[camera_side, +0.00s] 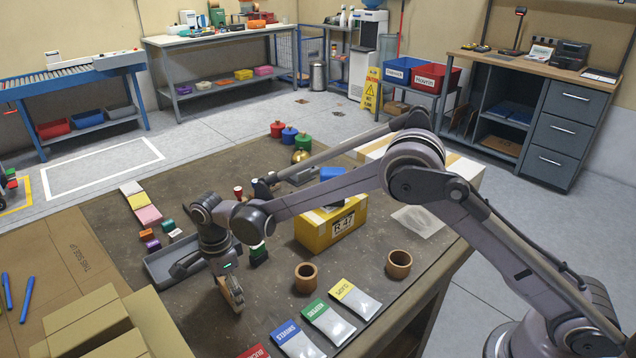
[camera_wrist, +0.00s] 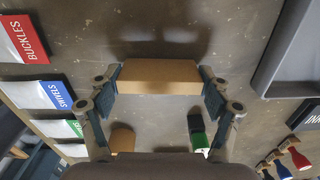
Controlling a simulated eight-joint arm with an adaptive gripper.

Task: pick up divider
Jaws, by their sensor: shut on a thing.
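The divider is a flat tan piece (camera_wrist: 158,76) held between the two fingers of my gripper (camera_wrist: 160,92) in the wrist view. The fingers press on its left and right ends. In the side view, my gripper (camera_side: 229,282) points down over the front left of the dark table, with the tan divider (camera_side: 235,293) at its tips. A dark shadow shows beside the divider in the wrist view. I cannot tell for sure how far the divider is above the table.
A grey tray (camera_side: 160,271) lies just behind my gripper. Labelled packets (camera_side: 328,322) lie along the front edge, with brown rings (camera_side: 306,278) behind them. A yellow R-47 box (camera_side: 330,229) stands mid-table. Open cardboard (camera_side: 75,262) lies at left.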

